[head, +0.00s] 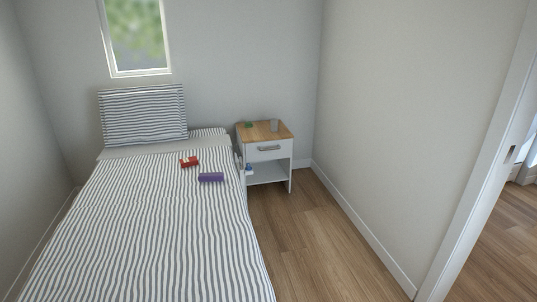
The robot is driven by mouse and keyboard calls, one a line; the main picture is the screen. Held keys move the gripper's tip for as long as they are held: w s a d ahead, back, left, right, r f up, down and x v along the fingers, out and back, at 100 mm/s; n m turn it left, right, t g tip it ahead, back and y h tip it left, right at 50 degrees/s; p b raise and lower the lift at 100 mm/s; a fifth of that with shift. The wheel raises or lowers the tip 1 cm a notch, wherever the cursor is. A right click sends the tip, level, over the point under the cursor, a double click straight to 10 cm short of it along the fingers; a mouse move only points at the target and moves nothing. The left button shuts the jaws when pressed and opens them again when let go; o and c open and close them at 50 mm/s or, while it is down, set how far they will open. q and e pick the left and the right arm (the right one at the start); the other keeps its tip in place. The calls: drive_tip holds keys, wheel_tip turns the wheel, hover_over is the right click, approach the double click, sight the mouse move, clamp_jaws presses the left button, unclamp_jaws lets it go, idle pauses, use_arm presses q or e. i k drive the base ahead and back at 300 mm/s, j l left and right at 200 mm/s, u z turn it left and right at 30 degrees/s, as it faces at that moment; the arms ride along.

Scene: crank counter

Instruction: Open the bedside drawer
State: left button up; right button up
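The bedside table (285,161) is a small white cabinet with a wooden top, in the corner to the right of the bed in the head view. Its white drawer (262,155) sits below the top and looks closed. A grey bar handle (269,148) runs across the drawer front. Below it is an open shelf with a small blue and white item (249,169) at its left side. Neither of my grippers is in view.
The bed (150,235) with striped cover fills the left and holds a red item (189,161) and a purple item (211,177). A green item (249,124) and a grey cup (274,125) stand on the tabletop. Wooden floor (320,240) is clear between bed and right wall.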

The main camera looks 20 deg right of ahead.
sight(263, 150)
drive_tip(key=l, duration=1.05)
drive_tip(key=k+l, duration=0.15)
drive_tip(key=l, duration=0.9)
drive_tip(key=i+l, duration=0.65)
drive_tip(key=i+l+u, duration=0.15)
drive_tip(key=i+l, duration=0.5)
drive_tip(key=l, duration=0.1)
